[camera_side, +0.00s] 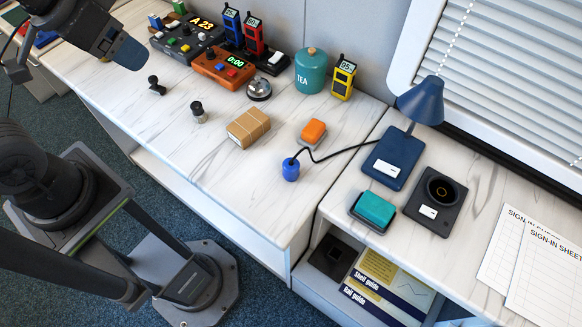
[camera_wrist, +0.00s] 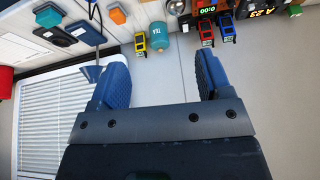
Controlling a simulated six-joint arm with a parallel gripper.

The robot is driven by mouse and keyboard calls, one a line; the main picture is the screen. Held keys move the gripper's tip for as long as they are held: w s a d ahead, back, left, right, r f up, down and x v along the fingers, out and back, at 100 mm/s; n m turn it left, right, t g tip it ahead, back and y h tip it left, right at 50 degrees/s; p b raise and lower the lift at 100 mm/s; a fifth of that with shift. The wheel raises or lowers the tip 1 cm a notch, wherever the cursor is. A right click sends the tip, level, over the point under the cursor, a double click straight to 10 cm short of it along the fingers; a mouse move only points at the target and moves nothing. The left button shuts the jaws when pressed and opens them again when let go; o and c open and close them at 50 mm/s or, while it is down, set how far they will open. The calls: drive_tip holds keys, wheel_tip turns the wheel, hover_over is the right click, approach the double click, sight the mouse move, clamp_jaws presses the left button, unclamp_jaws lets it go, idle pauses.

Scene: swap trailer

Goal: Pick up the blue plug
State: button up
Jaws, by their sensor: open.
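The blue plug (camera_side: 291,169) stands on the marble-look counter near its front edge. A black cable (camera_side: 345,152) runs from it to the blue desk lamp (camera_side: 390,158) at the right. My gripper (camera_wrist: 160,62) is open and empty, its two blue fingers wide apart in the wrist view. In the side view part of my gripper (camera_side: 128,54) shows at the upper left, above the counter and well away from the plug. In the wrist view the cable (camera_wrist: 97,22) shows at the upper left; I cannot make out the plug clearly there.
An orange block (camera_side: 313,131) and a cardboard box (camera_side: 248,128) stand near the plug. A teal tea canister (camera_side: 310,71), a yellow meter (camera_side: 343,77) and an orange timer (camera_side: 223,67) stand further back.

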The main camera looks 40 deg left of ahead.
drive_tip(key=w+d+f+m+g, duration=0.2)
drive_tip(key=w+d+f+m, duration=0.2)
drive_tip(key=w+d+m, duration=0.35)
drive_tip(key=m+g, duration=0.3)
drive_tip(key=m, duration=0.7)
approach(291, 164)
drive_tip(key=shift+n, duration=0.25)
drive_tip(key=f, duration=0.6)
drive_tip(key=shift+s+a+f, duration=0.1)
drive_tip(key=shift+s+f, duration=0.15)
drive_tip(key=shift+f, duration=0.15)
drive_tip(key=shift+w+f, duration=0.2)
drive_tip(key=shift+f, duration=1.25)
drive_tip(key=shift+w+f, duration=0.2)
drive_tip(key=shift+f, duration=1.3)
drive_tip(key=c, duration=1)
